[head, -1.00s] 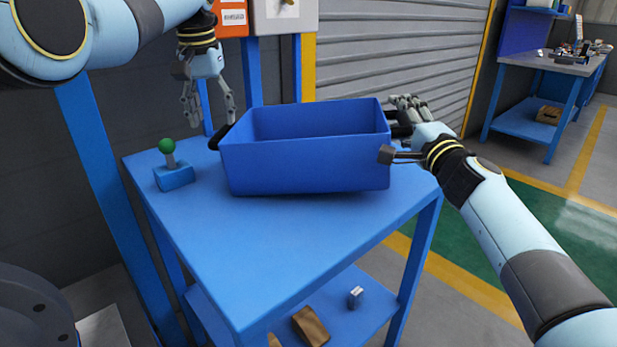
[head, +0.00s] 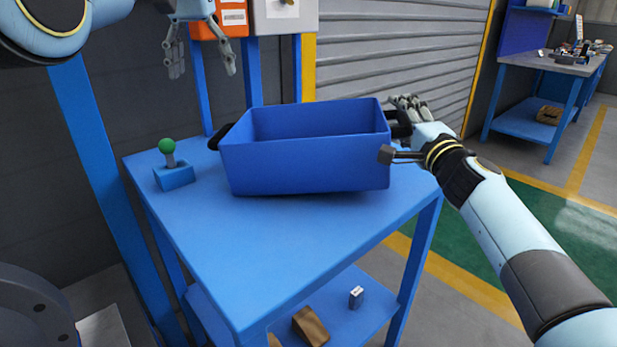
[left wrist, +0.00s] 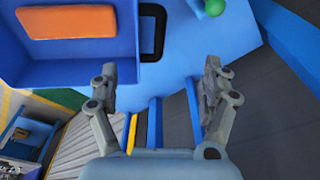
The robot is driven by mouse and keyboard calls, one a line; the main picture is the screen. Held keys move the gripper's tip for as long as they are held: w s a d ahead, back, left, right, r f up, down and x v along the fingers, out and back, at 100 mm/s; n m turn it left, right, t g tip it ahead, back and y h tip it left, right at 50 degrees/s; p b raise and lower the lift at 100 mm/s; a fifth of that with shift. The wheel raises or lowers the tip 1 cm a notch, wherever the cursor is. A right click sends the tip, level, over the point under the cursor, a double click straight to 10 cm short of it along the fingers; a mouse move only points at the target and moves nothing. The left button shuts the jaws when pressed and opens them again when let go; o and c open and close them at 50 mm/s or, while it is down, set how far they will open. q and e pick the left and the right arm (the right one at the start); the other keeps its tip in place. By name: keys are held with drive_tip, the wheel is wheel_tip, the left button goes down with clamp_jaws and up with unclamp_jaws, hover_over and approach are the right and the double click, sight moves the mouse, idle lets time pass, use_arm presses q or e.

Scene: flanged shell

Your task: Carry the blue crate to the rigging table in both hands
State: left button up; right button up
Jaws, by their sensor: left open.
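The blue crate (head: 300,165) stands open-topped on a blue table (head: 290,250). A black handle (head: 220,137) is on its left end; this handle also shows in the left wrist view (left wrist: 152,32). An orange slab (left wrist: 67,22) lies inside the crate, hidden from the head view. My left gripper (head: 203,70) is open and empty, above and behind the left handle, apart from it. Its two fingers (left wrist: 160,85) are spread in the left wrist view. My right gripper (head: 404,112) is at the crate's right end by the other handle; its hold is partly hidden.
A green-knobbed blue block (head: 174,175) stands left of the crate. A far bench (head: 567,68) with clutter stands at the upper right, possibly the rigging table. Floor is open between the tables. Small items lie on the lower shelf (head: 345,320).

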drive_tip(key=shift+r, duration=0.1)
drive_tip(key=o, duration=0.8)
use_arm(q)
wheel_tip(320, 180, up, 2)
drive_tip(key=shift+s+r, duration=0.15)
use_arm(e)
drive_tip(key=shift+o, duration=0.2)
drive_tip(key=shift+s+d+f, duration=0.1)
drive_tip(key=shift+s+f, duration=0.1)
drive_tip(key=shift+s, duration=0.2)
drive_tip(key=v, duration=1.1)
